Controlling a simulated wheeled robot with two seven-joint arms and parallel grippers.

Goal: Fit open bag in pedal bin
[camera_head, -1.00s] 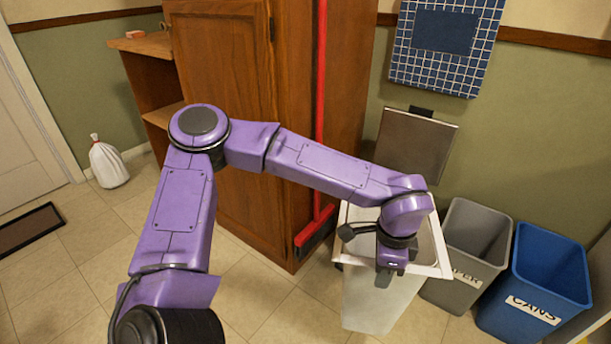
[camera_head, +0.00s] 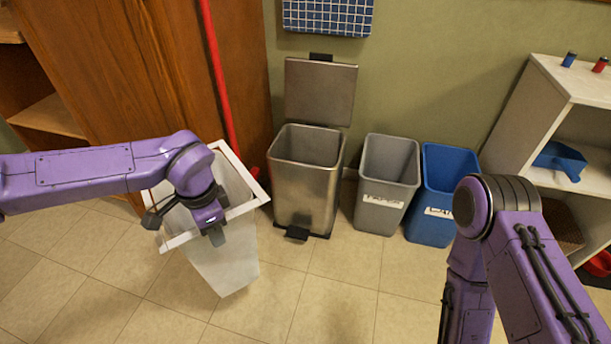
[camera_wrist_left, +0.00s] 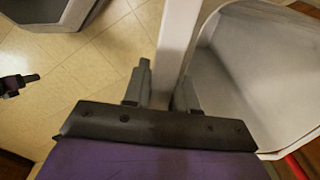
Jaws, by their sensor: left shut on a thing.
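The open white bag (camera_head: 228,245), spread on a square pale rim, hangs tilted above the floor at the left of the head view. Its pale inside also shows in the left wrist view (camera_wrist_left: 250,75). My left gripper (camera_head: 216,236) is shut on the rim's near side, with one finger on each side of it. The steel pedal bin (camera_head: 302,195) stands to the right of the bag, lid raised, its opening clear. My right arm comes in at the right; its gripper is outside the head view. A small purple and dark part (camera_wrist_left: 18,85) in the wrist view may be that gripper.
A grey labelled bin (camera_head: 386,180) and a blue bin (camera_head: 436,205) stand to the right of the pedal bin. A wooden cabinet (camera_head: 130,70) and red broom (camera_head: 213,75) are behind the bag. A white shelf (camera_head: 575,85) is at right. The near floor is clear.

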